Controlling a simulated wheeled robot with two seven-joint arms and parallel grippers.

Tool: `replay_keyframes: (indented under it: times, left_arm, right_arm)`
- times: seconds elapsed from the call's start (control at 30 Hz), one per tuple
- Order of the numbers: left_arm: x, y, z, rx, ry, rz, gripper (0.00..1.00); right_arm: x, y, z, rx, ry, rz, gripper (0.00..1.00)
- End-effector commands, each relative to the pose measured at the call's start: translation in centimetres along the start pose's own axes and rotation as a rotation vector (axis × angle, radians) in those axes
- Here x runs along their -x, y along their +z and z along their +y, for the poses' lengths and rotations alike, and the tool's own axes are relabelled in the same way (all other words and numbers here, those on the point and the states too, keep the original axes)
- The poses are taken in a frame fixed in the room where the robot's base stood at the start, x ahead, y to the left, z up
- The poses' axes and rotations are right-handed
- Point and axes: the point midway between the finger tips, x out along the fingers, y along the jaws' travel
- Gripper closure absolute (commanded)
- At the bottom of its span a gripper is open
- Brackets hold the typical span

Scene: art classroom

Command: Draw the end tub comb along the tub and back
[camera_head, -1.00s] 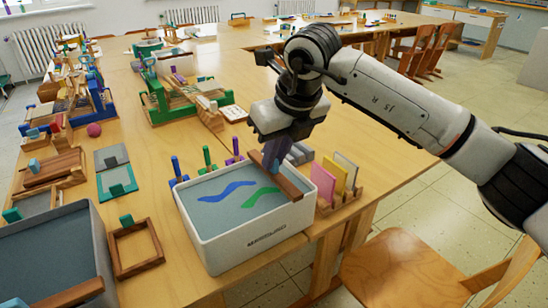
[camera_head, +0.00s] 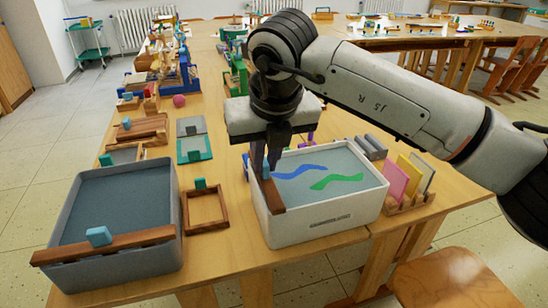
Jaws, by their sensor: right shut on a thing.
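A white tub (camera_head: 332,228) holds grey-blue liquid with a blue and a green wavy streak on it. Its comb (camera_head: 272,196), a brown wooden bar, lies across the tub at its left end. My right gripper (camera_head: 270,168) points down over this bar and is shut on the comb's blue upright handle, which is mostly hidden between the fingers. A second, grey tub (camera_head: 174,200) stands at the left with its own wooden comb (camera_head: 120,244) and light-blue handle across its near end. My left gripper is not in view.
An empty wooden frame (camera_head: 206,211) lies between the two tubs. A rack with pink, yellow and white panels (camera_head: 397,180) stands right of the white tub. A chair (camera_head: 454,280) is at the front right.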

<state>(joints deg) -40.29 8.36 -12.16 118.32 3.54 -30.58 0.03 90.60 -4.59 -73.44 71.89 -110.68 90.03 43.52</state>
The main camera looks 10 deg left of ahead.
Motion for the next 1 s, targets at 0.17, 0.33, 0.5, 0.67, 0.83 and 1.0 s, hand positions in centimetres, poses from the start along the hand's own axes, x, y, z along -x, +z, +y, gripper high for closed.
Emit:
replay_keyframes:
  times: [0.17, 0.33, 0.5, 0.67, 0.83, 1.0]
  left_arm:
    - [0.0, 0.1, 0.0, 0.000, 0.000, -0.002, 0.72]
    - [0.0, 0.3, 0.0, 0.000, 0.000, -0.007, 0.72]
    - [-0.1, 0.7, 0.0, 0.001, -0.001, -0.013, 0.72]
    - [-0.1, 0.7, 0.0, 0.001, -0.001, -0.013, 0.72]
    - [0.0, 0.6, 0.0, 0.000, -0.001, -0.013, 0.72]
    - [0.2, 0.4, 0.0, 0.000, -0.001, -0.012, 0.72]
  right_arm:
    - [0.1, 0.1, 0.5, 0.001, 0.010, -0.005, 1.00]
    - [0.1, 0.1, 0.5, 0.002, 0.011, -0.006, 0.71]
    - [0.1, 0.1, 0.4, 0.001, 0.008, -0.004, 0.70]
    - [0.3, 0.1, 0.3, 0.001, 0.007, -0.004, 0.70]
    - [2.4, 0.2, 0.3, 0.003, 0.007, -0.008, 0.70]
    - [5.9, 0.1, 0.2, 0.002, 0.006, -0.008, 0.70]
